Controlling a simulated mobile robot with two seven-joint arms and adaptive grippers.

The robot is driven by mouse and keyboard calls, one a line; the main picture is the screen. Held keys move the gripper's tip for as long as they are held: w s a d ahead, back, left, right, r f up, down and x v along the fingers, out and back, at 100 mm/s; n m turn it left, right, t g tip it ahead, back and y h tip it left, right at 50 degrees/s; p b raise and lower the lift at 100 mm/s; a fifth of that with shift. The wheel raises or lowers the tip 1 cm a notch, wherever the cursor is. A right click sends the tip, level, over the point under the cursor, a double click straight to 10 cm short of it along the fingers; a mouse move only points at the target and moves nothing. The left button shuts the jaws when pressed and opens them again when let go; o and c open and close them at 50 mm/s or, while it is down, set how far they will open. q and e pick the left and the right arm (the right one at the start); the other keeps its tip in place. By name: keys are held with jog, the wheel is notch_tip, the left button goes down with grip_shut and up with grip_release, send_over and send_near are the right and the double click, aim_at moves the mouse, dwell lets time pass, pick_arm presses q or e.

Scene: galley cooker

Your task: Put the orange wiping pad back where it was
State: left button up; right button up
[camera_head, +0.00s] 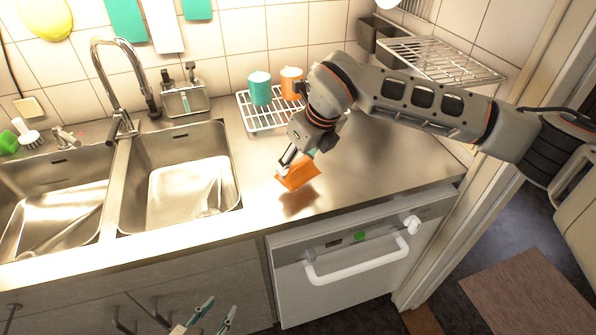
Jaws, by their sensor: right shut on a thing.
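The orange wiping pad (298,176) is held tilted by my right gripper (293,160), whose jaws are shut on its upper edge. The pad is over the steel worktop (385,165), right of the sinks and near the front edge. An orange reflection shows on the steel just below it; the pad seems slightly above the surface. The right wrist hides part of the worktop behind. My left gripper (216,316) is at the bottom edge, in front of the cabinets; its two teal-tipped fingers are apart with nothing between them.
Two sinks (165,215) with a tap (125,85) lie to the left. A white rack (262,119) with a teal cup (259,88) and an orange cup (291,82) stands behind. A steel caddy (186,101) is near the wall. The worktop right of the pad is clear.

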aim_at(298, 173)
notch_tip(298, 173, down, 4)
jog(key=shift+f+p, duration=0.15)
jog(key=shift+p, duration=0.15)
jog(key=o, duration=1.1)
jog(key=shift+c, duration=0.2)
jog(key=b+v, duration=0.1)
jog(key=v, duration=1.1)
